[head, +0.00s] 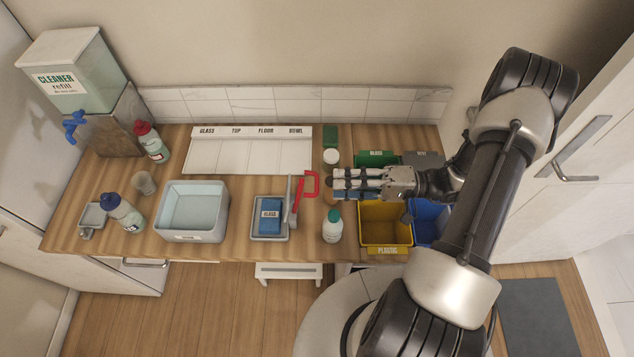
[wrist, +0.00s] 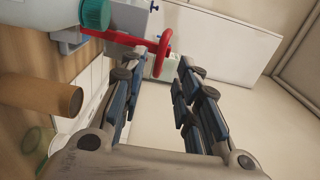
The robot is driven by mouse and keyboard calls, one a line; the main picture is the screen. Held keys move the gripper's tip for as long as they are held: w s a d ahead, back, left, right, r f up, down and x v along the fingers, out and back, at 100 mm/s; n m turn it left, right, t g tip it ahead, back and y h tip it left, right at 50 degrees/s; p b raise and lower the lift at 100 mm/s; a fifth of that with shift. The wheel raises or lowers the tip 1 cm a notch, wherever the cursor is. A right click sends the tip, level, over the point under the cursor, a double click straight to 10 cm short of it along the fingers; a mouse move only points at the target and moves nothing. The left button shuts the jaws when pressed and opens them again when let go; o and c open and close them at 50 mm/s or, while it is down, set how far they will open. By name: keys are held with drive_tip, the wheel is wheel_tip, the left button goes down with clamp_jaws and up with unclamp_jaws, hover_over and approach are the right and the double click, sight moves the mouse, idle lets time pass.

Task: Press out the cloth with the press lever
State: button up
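The blue cloth (head: 270,213), marked GLASS, lies in the grey press tray (head: 270,237) on the wooden counter. The press lever, with a red handle (head: 311,184), stands at the tray's right side and appears raised. My gripper (head: 335,184) is just right of the handle, fingers pointing left towards it. In the wrist view my gripper (wrist: 155,72) is open, with a clear gap between the fingers. The red handle (wrist: 165,43) shows beyond the fingertips, roughly in line with the gap. I see no contact. The cloth is not visible in the wrist view.
A white bottle with a green cap (head: 332,230) stands close below my gripper. A tan cylinder (wrist: 40,95) shows beside the fingers in the wrist view. A pale basin (head: 192,212) is left of the press; yellow (head: 384,222) and blue bins (head: 428,222) are right.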

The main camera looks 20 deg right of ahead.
sight(317, 184)
drive_tip(key=x, duration=0.6)
drive_tip(key=shift+w+a, duration=0.1)
drive_tip(key=shift+a, duration=0.3)
drive_tip(key=shift+c, duration=0.6)
drive_tip(key=shift+d+f, duration=0.1)
clamp_jaws()
